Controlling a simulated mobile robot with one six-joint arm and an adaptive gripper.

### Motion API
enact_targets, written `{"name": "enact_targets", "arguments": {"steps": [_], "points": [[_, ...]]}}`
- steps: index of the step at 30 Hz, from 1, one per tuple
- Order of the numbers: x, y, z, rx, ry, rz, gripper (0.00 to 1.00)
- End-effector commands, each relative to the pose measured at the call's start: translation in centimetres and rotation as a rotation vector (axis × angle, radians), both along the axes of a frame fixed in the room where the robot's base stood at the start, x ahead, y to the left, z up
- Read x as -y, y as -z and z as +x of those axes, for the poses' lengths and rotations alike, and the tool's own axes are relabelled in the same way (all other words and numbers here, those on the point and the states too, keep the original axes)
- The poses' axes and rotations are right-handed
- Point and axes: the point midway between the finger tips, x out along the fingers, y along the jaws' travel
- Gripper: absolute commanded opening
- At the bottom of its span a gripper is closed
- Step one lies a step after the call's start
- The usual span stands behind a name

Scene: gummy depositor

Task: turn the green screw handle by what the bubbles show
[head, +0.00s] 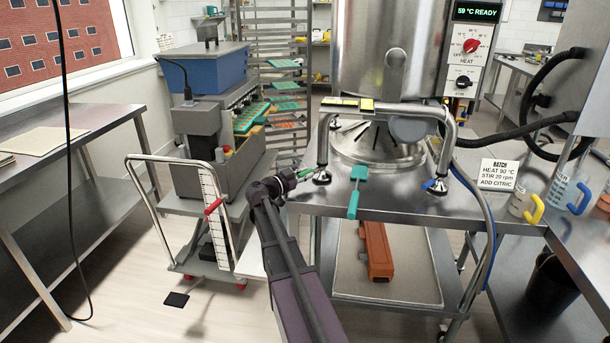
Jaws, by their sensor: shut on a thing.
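The green screw handle (305,173) sits at the left foot of the kettle's tubular frame (324,135), at the table's left edge. My gripper (298,175) reaches it from the left and is shut on it. The fingers hide part of the handle. Two yellow bubble vials (347,104) sit on top of the frame at its left end; the bubbles are too small to read. A blue screw handle (435,186) is at the right foot.
A teal spatula (354,202) overhangs the steel table's front edge. The steel kettle (370,60) stands behind the frame. A depositor (205,110) on a trolley stands to the left. A batch sign (499,174) and jugs (527,203) are on the right.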

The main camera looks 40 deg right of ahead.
Motion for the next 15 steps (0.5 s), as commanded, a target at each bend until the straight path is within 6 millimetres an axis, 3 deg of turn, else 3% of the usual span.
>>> {"name": "enact_targets", "arguments": {"steps": [5, 6, 9, 15], "points": [[-0.01, -0.05, -0.03, -0.001, 0.004, -0.002, 0.0], [-0.05, -0.05, 0.0, -0.001, 0.004, -0.002, 0.38], [-0.21, -0.05, 0.11, -0.001, 0.001, -0.003, 0.61], [-0.45, -0.06, 0.24, -0.001, -0.004, -0.003, 0.61]]}}
